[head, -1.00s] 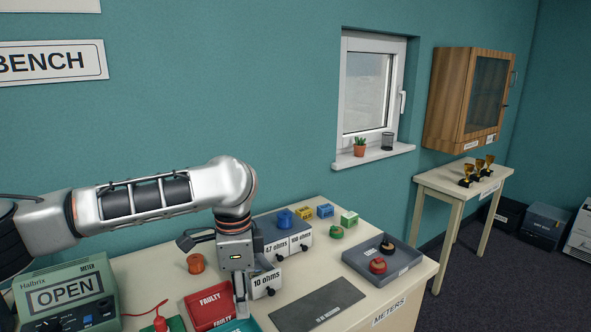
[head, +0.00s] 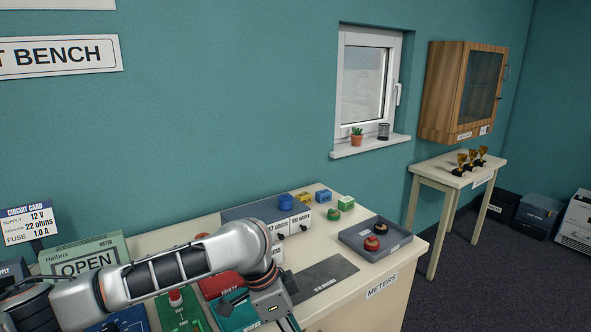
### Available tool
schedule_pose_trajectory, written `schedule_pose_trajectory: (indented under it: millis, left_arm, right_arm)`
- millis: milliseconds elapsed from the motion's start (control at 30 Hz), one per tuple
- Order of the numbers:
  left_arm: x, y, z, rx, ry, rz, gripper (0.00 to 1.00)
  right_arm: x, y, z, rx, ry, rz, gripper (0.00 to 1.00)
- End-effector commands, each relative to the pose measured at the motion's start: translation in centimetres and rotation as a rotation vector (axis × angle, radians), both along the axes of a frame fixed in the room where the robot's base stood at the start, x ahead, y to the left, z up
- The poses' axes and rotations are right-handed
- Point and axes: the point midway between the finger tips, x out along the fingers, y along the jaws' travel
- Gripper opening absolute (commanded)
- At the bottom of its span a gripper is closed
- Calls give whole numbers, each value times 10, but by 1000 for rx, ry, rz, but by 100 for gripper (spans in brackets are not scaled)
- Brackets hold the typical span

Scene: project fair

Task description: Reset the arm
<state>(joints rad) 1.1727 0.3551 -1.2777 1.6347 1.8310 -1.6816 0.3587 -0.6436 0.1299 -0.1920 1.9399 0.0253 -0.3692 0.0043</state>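My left arm comes in from the left, low over the front of the bench (head: 350,292). Its gripper (head: 285,322) points down at the bottom edge of the head view, beside a teal tray (head: 237,316). Its fingertips are cut off or hidden, so I cannot see whether it is open or shut, or whether it holds anything. My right gripper is not in view. The arm covers part of the meter reading OPEN (head: 85,262) and part of the red FAULTY tray (head: 222,283).
A grey tray (head: 352,240) with red and dark round parts stands at the bench's right end. A dark mat (head: 325,277) lies bare before it. Labelled drawers (head: 300,222) and small coloured blocks stand behind. A green board (head: 183,312) lies left of the teal tray.

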Motion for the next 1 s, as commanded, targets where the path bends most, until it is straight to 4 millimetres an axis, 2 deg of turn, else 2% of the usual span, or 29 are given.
schedule_pose_trajectory:
  millis: [33, 200, 333, 500, 633, 767, 867, 1000]
  left_arm:
    - [-8, -14, -14, -54, 10, 16, 27]
    - [-19, -52, -42, -236, -1, 94, 27]
    - [-23, -70, -59, -363, -17, 179, 27]
    - [-24, -77, -81, -502, -51, 318, 27]
    - [-23, -67, -101, -582, -91, 440, 27]
    - [-25, -44, -124, -631, -144, 568, 27]
    - [-30, -18, -144, -645, -195, 666, 27]
    - [-45, 27, -176, -630, -275, 794, 27]
  right_arm:
    - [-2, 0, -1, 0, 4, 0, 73]
    - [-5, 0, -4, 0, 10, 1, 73]
    - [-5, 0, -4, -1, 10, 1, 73]
    - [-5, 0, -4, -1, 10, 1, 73]
    - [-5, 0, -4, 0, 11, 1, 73]
    - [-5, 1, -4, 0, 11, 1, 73]
    - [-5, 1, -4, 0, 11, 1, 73]
    - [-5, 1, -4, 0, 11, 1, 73]
